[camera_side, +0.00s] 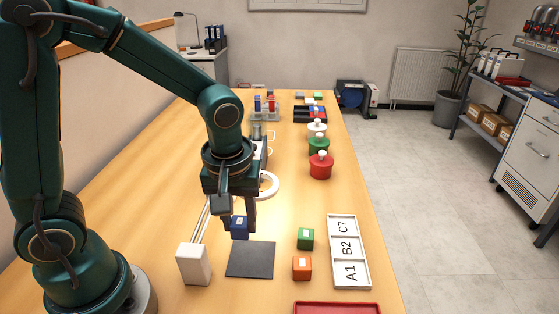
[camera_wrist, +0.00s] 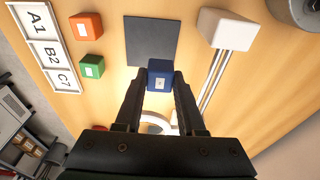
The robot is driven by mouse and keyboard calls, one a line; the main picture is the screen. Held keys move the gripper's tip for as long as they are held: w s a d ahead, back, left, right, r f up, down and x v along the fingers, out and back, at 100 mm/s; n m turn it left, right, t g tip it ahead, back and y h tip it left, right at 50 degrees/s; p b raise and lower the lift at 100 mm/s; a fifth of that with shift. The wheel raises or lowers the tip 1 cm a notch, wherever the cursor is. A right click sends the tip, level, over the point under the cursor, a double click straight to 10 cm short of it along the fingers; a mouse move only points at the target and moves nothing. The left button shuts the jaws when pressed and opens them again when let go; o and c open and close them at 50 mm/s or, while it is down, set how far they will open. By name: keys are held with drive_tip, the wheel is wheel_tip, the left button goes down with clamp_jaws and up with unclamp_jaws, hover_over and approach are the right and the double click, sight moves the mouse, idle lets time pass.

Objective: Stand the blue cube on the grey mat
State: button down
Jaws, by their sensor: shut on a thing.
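The blue cube (camera_side: 239,228) is held between the fingers of my gripper (camera_side: 238,222). In the wrist view the blue cube (camera_wrist: 161,75) shows between the two fingertips of my gripper (camera_wrist: 160,82), with a small white label on its face. The grey mat (camera_side: 250,260) lies flat on the table, just in front of the cube in the side view. In the wrist view the grey mat (camera_wrist: 152,40) is beyond the cube, whose image overlaps the mat's near edge. The cube appears to be above the table; its exact height is hard to tell.
A green cube (camera_side: 305,238) and an orange cube (camera_side: 302,267) stand right of the mat, beside a white labelled tray (camera_side: 364,283). A white block (camera_side: 193,264) with rails stands left of the mat. A red tray (camera_side: 337,308) is at the front edge.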

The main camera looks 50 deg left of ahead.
sight(252, 256)
drive_tip(key=shift+w+d+f, duration=0.25)
drive_tip(key=shift+d+f, duration=0.25)
drive_tip(key=shift+d, duration=0.3)
drive_tip(key=shift+d+f, duration=0.1)
drive_tip(key=shift+f, duration=1.95)
drive_tip(key=shift+f, duration=0.1)
drive_tip(key=c, duration=0.5)
unclamp_jaws()
wheel_tip(252, 256, up, 12)
drive_tip(key=s+d, duration=0.1)
drive_tip(key=shift+s+a+r+m+t+h, duration=0.2)
drive_tip(key=shift+s+a+r+m+t, duration=0.2)
drive_tip(key=shift+s+m+t, duration=0.65)
drive_tip(key=shift+s+a+r+m+t+h, duration=0.2)
drive_tip(key=shift+s+a+r+m+t, duration=0.2)
drive_tip(key=shift+s+m, duration=1.25)
drive_tip(key=shift+s+a+r+m+t+h, duration=0.3)
drive_tip(key=shift+s+m+t, duration=0.55)
drive_tip(key=shift+m, duration=0.95)
